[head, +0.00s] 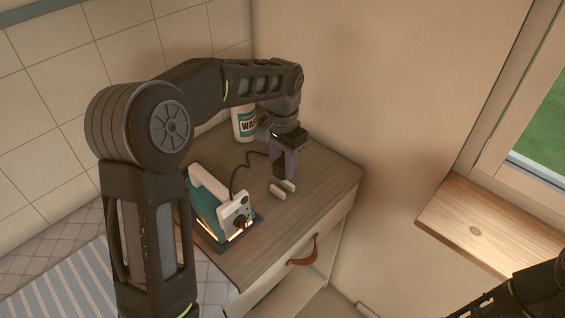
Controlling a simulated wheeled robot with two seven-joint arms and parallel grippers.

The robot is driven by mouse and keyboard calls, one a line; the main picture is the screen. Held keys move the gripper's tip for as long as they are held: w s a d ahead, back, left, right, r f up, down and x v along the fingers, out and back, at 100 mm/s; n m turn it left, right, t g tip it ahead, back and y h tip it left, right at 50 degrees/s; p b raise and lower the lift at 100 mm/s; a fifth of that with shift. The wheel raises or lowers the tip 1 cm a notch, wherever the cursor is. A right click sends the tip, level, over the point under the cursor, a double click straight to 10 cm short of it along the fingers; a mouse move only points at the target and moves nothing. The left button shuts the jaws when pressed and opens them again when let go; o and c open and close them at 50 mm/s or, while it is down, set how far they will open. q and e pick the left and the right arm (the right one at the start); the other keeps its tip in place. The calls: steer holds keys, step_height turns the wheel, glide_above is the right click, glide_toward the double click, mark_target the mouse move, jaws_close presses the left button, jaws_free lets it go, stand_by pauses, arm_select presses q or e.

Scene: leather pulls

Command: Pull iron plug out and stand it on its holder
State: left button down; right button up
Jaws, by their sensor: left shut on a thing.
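The white and teal iron (207,193) is on the left of the wooden-topped cabinet, on a dark plate (257,219) with an orange glow along its edge. I cannot tell whether this plate is the holder. A dark cord (235,170) runs from the iron back and right, and disappears behind my left gripper (283,188). That gripper points down over the cabinet top, right of the iron, with its pale fingertips close together. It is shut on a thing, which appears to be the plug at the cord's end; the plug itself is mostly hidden. My right gripper is out of view.
A white bottle with a teal label (243,124) stands at the back, behind the left gripper. The cabinet (320,200) has clear top on its right and a brown leather pull (304,252) in front. A striped cloth (60,285) lies lower left. A wooden sill (480,230) is right.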

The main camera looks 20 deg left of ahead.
arm_select(q)
steer(key=shift+f+b, duration=1.3)
steer(key=shift+f, duration=0.95)
steer(key=c, duration=0.9)
jaws_free()
steer(key=shift+r, duration=0.15)
step_height(320, 180, up, 8)
steer(key=shift+f+b, duration=0.2)
steer(key=shift+b, duration=0.1)
